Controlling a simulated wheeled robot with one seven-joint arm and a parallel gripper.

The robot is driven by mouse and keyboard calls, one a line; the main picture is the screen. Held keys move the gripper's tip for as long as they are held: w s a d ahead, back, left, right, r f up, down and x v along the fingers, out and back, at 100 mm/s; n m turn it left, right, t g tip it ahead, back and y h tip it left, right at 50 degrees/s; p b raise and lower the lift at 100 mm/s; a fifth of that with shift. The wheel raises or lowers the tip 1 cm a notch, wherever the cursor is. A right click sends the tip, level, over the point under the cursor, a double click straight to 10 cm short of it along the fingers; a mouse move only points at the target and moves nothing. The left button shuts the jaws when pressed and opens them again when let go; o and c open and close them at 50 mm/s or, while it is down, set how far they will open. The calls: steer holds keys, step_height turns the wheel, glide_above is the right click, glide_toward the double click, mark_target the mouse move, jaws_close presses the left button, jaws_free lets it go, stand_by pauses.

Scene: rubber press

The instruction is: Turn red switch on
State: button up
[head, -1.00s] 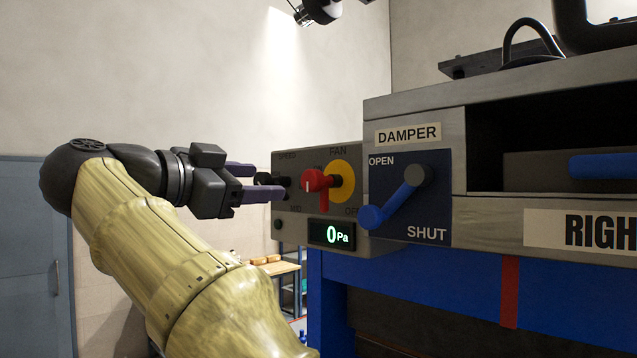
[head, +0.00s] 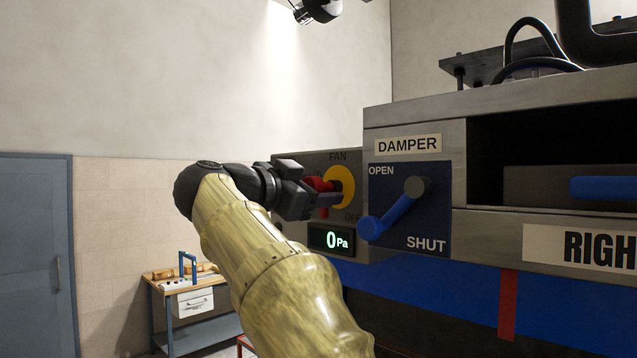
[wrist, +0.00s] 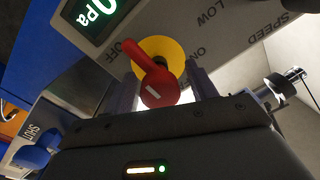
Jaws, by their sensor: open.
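The red switch (head: 318,186) is a rotary handle on a yellow round plate (head: 341,184) under the FAN label. In the wrist view the red switch (wrist: 154,80) lies between my two gripper fingers, with the OFF and ON labels on either side of the yellow plate (wrist: 172,50). My gripper (head: 325,200) is open at the switch, a finger on each side of it. In the wrist view my gripper (wrist: 163,90) shows gaps beside the switch; I cannot tell whether either finger touches it. My gripper hides part of the switch in the head view.
A display (head: 332,239) reading 0 Pa sits below the switch. The blue damper lever (head: 394,210) is close on the right and points down-left toward the gripper side. A black speed knob (wrist: 277,88) shows in the wrist view. A small workbench (head: 190,290) stands behind at left.

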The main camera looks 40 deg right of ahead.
steer(key=shift+d, duration=0.45)
steer(key=c, duration=1)
